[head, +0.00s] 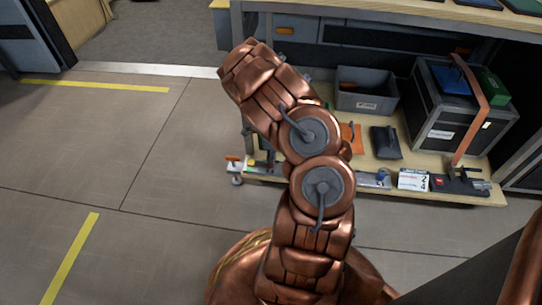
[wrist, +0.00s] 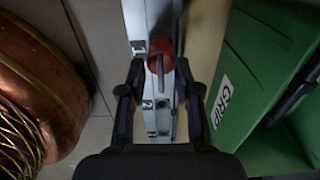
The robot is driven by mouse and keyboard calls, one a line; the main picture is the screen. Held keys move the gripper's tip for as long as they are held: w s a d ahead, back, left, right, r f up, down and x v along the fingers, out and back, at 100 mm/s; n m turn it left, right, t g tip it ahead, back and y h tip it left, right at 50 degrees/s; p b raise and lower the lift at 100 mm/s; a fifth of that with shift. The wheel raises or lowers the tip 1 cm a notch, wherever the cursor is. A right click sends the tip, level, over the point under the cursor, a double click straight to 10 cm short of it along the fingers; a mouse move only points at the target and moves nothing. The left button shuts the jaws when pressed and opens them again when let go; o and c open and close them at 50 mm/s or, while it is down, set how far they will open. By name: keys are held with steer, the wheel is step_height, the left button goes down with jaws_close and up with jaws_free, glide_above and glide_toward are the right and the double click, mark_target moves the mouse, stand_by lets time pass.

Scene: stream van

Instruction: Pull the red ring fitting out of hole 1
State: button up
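The red ring fitting (wrist: 158,57) shows in the wrist view as a rounded red piece with a grey rod across its front. My gripper (wrist: 160,78) is open, one dark finger on each side of the strip. The ring lies between and just beyond the fingertips; I see no grip on it. In the head view my own arm covers the gripper and the ring.
A green case marked GRIP (wrist: 262,80) stands close to the right of my gripper. In the head view a low wooden platform (head: 460,196) carries a grey bin (head: 365,105), a black case (head: 440,137) and small items. The floor (head: 90,160) at left is clear.

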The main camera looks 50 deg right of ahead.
jaws_close()
stand_by(0.6)
